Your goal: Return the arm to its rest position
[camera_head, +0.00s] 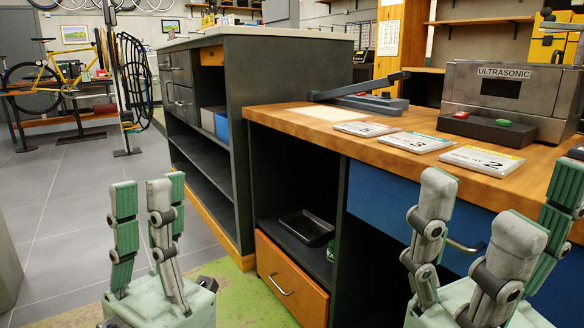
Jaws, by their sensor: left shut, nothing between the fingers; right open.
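My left gripper (146,190) is in the lower left of the head view, its fingers pointing up, shut and empty. It is over the floor in front of the dark shelf unit and touches nothing I can see. My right gripper (492,205) is at the lower right, its fingers pointing up, open and empty. It is in front of the wooden workbench (300,122) and the blue drawer front (390,198). Whether it touches the bench cannot be told. Most of both arms is out of view.
The bench carries an ultrasonic cleaner (504,92), labelled cards (415,142) and a grey lever tool (365,98). A dark tray (306,226) lies on the shelf below. An orange drawer (290,283) is at floor level. The grey tiled floor (75,205) is clear at left.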

